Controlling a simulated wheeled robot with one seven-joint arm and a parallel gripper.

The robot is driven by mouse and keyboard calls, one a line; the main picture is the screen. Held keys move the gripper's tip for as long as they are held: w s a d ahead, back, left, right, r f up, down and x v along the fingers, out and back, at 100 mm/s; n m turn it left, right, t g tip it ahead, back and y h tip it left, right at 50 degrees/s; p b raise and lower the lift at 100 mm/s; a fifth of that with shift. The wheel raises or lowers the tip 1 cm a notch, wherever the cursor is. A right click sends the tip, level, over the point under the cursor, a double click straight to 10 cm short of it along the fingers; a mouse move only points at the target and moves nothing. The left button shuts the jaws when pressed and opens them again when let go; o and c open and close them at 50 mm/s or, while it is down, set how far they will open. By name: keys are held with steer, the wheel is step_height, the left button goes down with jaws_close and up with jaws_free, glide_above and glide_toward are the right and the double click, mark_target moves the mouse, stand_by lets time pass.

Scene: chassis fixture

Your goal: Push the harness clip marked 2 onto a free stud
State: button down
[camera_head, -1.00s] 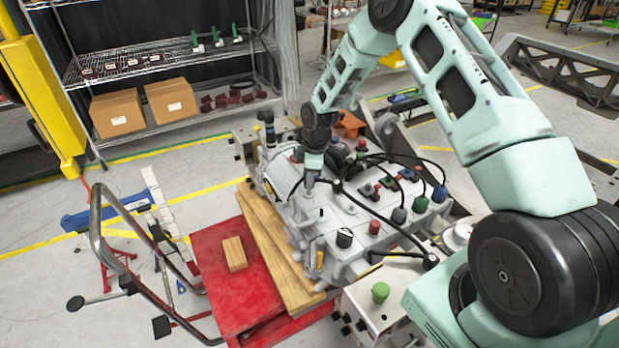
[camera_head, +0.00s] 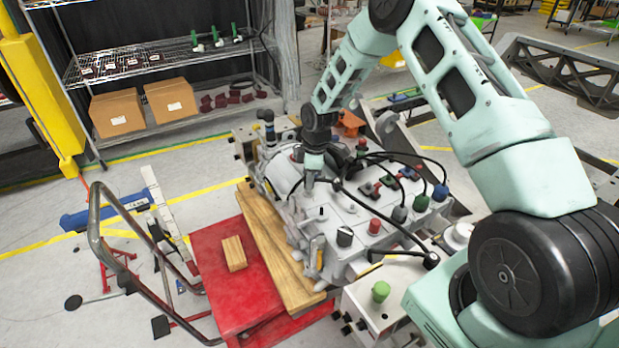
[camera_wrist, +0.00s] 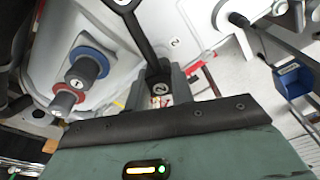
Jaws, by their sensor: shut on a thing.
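In the wrist view, a dark clip with a round white mark 2 (camera_wrist: 158,87) sits between the fingers of my gripper (camera_wrist: 160,96), which is shut on it. A black cable arm runs up from the clip. A printed 2 (camera_wrist: 174,43) shows on the pale housing (camera_wrist: 205,25) just beyond the clip. In the head view, my gripper (camera_head: 311,178) points down over the near-left part of the grey housing (camera_head: 300,212). The clip is too small to make out there. Whether it touches a stud is hidden by the clip and fingers.
Blue-ringed (camera_wrist: 88,66) and red-ringed (camera_wrist: 68,97) knobs stand left of the clip in the wrist view. In the head view, black cables (camera_head: 390,222) and coloured knobs crowd the housing's right side. A red cart (camera_head: 212,250) with a wooden block (camera_head: 234,253) stands left.

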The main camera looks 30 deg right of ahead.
steer(key=shift+f+b, duration=0.35)
steer(key=shift+f, duration=0.3)
steer(key=shift+f+b, duration=0.4)
steer(key=shift+f, duration=0.1)
steer(key=c, duration=1.1)
jaws_free()
steer(key=shift+r+p, duration=1.9)
steer(key=shift+r, duration=1.1)
